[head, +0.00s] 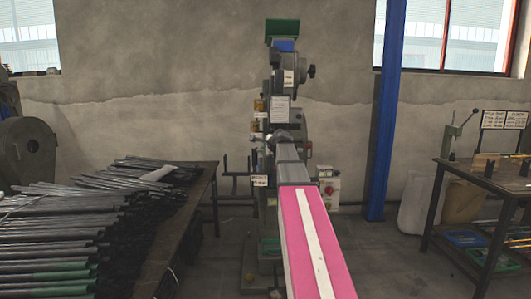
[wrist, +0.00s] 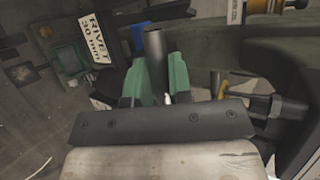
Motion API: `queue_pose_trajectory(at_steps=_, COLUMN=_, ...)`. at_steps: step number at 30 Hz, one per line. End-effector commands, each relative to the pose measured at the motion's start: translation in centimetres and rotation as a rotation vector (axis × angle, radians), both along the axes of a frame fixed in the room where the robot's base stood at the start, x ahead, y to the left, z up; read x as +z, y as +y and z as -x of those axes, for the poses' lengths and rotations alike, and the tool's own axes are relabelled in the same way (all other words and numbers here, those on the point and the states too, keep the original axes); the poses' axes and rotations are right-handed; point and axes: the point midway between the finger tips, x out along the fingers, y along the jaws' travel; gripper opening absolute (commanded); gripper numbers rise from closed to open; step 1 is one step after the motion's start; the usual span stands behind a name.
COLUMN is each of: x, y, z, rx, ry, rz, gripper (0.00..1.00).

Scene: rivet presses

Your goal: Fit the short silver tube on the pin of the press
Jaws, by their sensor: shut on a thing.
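My gripper (wrist: 160,68) has green fingers and is shut on the short tube (wrist: 154,48), which looks dark grey in the wrist view. The tube sticks out past the fingertips, and its lower part is between the fingers. The press (head: 287,95) stands straight ahead in the head view, green on top with a grey body. My arm reaches toward it, and my gripper is small there, in front of the press's middle. The press's dark green frame (wrist: 255,50) fills the right of the wrist view. I cannot make out the pin, or whether the tube touches anything.
A "RIVET 30 mm" sign (wrist: 97,38) is at upper left in the wrist view. A table (head: 180,225) piled with dark rods is on the left. A blue post (head: 385,110) and a workbench (head: 440,200) are on the right.

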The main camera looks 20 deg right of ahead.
Motion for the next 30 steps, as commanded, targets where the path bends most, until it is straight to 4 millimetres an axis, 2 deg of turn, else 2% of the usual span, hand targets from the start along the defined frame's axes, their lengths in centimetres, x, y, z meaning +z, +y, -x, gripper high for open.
queue_pose_trajectory(at_steps=18, x=-0.1, y=-1.5, z=-5.2, rx=0.0, ry=0.0, rz=-0.001, gripper=0.0)
queue_pose_trajectory(at_steps=30, x=-0.1, y=-1.7, z=-5.9, rx=0.0, ry=0.0, rz=0.0, gripper=0.0)
